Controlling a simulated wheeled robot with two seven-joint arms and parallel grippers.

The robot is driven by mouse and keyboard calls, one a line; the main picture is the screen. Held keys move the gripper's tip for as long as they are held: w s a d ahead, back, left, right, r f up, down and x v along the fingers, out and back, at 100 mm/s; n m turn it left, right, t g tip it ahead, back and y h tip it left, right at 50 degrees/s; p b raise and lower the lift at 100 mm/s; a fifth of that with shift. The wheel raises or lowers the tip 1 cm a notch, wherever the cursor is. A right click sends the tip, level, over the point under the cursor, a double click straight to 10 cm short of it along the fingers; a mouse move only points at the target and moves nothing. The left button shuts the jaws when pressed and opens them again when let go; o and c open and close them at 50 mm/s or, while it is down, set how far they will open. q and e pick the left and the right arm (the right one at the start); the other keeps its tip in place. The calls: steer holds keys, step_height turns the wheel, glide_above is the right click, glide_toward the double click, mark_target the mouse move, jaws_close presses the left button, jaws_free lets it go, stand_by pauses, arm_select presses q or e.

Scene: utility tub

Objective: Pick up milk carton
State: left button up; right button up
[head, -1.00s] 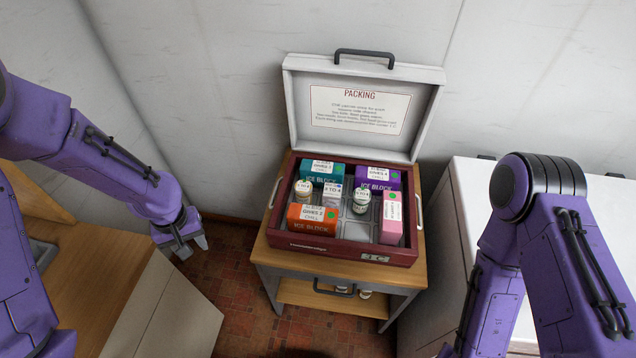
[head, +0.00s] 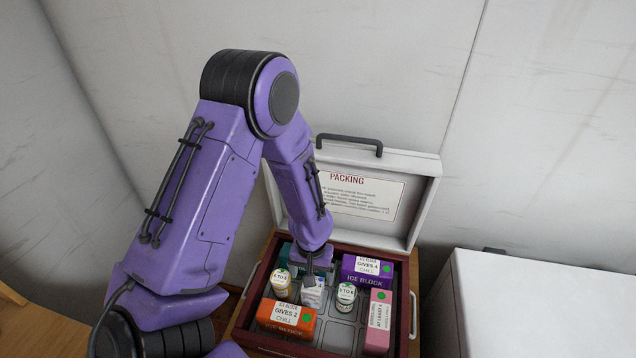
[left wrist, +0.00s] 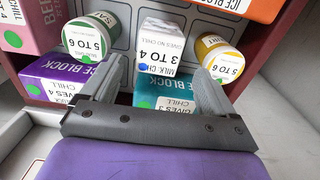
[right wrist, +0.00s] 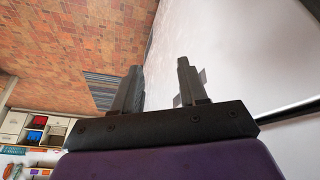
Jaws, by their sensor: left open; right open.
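The milk carton (head: 312,294) is small and white with a "3 to 4" label; it stands in the dark red cool box (head: 414,312) between two round jars. In the left wrist view the carton (left wrist: 167,55) shows its printed side just beyond my fingertips. My left gripper (head: 312,274) is open above the box, at the carton's back side. In the left wrist view its fingers (left wrist: 160,80) are spread, with the carton ahead of the gap and not held.
A yellow-labelled jar (head: 280,284) and a green-labelled jar (head: 346,297) flank the carton closely. Orange (head: 286,317), purple (head: 366,270) and teal (left wrist: 190,95) ice blocks and a pink carton (head: 378,322) share the box. The raised lid (head: 425,190) stands behind. A white cabinet (head: 550,300) is at right.

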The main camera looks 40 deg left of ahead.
mark_target(313, 292)
arm_select(q)
steer(key=f, duration=0.2)
steer(key=f+p, duration=0.1)
steer(key=f, duration=0.2)
steer(key=shift+s+d+f, duration=0.2)
steer(key=shift+d+f, duration=0.15)
steer(key=shift+f, duration=0.05)
steer(key=shift+a+f, duration=0.1)
steer(key=shift+f, duration=0.15)
steer(key=c, duration=1.6)
steer(key=shift+r, duration=0.15)
